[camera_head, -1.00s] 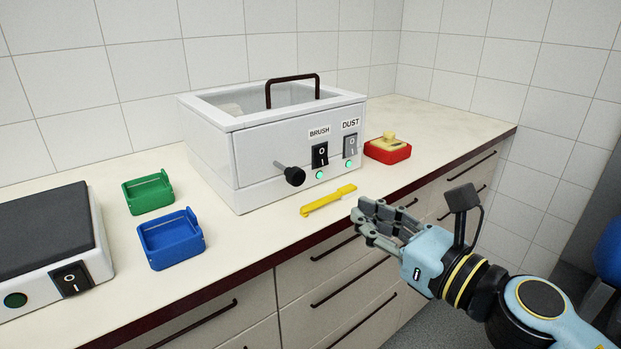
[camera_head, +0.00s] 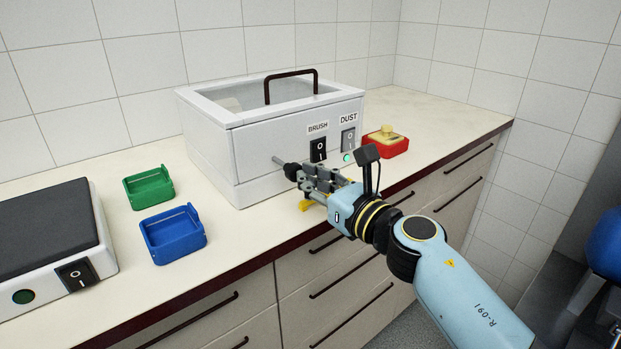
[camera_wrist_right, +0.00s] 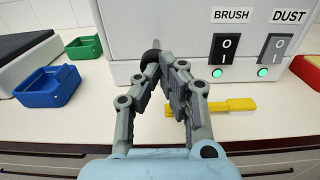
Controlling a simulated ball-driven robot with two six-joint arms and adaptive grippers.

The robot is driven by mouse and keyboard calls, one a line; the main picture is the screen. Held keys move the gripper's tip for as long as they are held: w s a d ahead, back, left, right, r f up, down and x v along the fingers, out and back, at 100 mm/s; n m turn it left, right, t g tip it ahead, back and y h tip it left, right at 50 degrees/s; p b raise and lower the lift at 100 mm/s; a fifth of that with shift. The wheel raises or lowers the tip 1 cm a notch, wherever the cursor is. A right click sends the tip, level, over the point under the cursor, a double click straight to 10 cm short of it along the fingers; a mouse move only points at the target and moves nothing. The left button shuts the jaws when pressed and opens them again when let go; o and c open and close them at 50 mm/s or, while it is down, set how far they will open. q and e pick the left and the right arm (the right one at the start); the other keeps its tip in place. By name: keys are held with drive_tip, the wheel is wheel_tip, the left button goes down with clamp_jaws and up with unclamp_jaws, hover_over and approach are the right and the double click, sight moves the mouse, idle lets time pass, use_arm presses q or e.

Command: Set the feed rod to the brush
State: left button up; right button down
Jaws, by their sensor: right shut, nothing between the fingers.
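The feed rod (camera_head: 279,161) is a thin metal shaft with a black knob, sticking out of the front of the white box (camera_head: 207,153). Its knob shows partly behind my fingertips in the right wrist view (camera_wrist_right: 149,57). My right gripper (camera_head: 303,174) is shut and empty, with its fingertips at the knob; I cannot tell whether they touch it. It also shows in the right wrist view (camera_wrist_right: 167,62). The "BRUSH" label (camera_head: 318,127) is above a black rocker switch (camera_head: 318,149), right of the rod. My left gripper is not in view.
A yellow tool (camera_wrist_right: 225,105) lies on the counter (camera_head: 240,232) under my right gripper. A red container (camera_head: 385,146) stands right of the box. Green (camera_head: 150,188) and blue (camera_head: 173,237) trays stand left. A device with a dark top (camera_head: 40,230) is far left.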

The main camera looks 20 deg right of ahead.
sight(295, 167)
drive_tip(key=x, duration=0.4)
drive_tip(key=shift+w+f+b, duration=0.1)
drive_tip(key=shift+w+b, duration=0.1)
drive_tip(key=shift+b, duration=0.2)
drive_tip(key=shift+w+a, duration=0.1)
drive_tip(key=shift+w, duration=0.05)
drive_tip(key=shift+r, duration=0.25)
